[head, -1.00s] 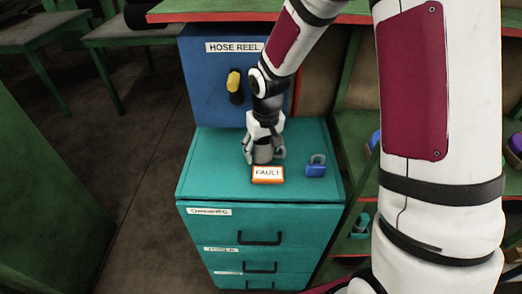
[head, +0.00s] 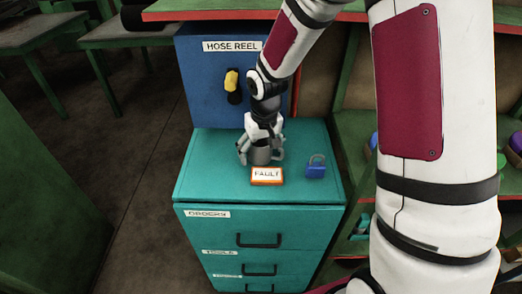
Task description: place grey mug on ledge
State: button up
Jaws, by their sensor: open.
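The grey mug (head: 261,156) stands on the teal drawer cabinet top (head: 213,177), just behind the orange-edged FAULT sign. My gripper (head: 260,155) is over the mug from above. Its fingers are open, spread to either side of the mug. I cannot tell whether they touch it. Part of the mug is hidden by the gripper and the sign. I cannot tell which surface is the ledge.
The FAULT sign (head: 267,176) and a blue padlock (head: 316,167) are close in front and to the right. A blue HOSE REEL box (head: 208,85) stands behind the cabinet. The cabinet top's left side is clear.

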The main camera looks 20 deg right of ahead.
aim_at(264, 163)
notch_tip(264, 163, up, 12)
jog(key=s, duration=0.2)
